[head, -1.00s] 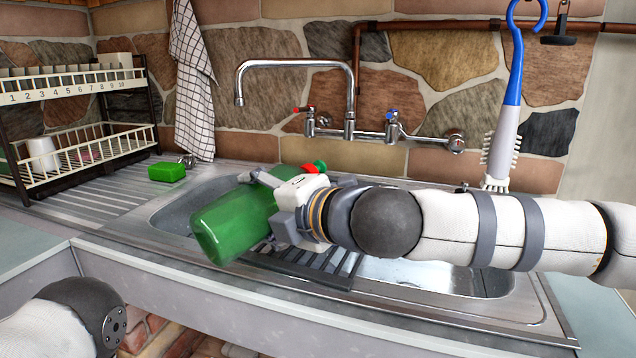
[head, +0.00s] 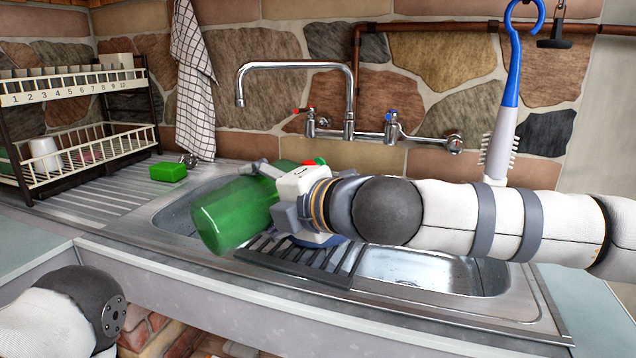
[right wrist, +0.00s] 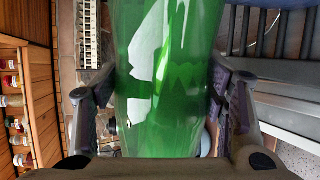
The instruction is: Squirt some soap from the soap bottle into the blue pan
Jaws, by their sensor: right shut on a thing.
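The green soap bottle (head: 233,214) is tilted over the sink, its broad end toward the lower left. My right gripper (head: 270,188) is shut around its body. In the right wrist view the bottle (right wrist: 168,80) fills the space between the two fingers. A small red and green part, perhaps the bottle's cap, shows just above the gripper. A blue edge, apparently the blue pan (head: 318,240), shows under the gripper at the sink; most of it is hidden. I cannot see whether soap comes out. My left gripper is out of view; only my left arm shows at lower left.
A dark rack (head: 300,262) lies across the steel sink (head: 425,272). The tap (head: 290,66) stands behind. A green sponge (head: 168,172) lies on the drainboard beside the dish rack (head: 75,160). A blue-handled brush (head: 508,90) hangs at right.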

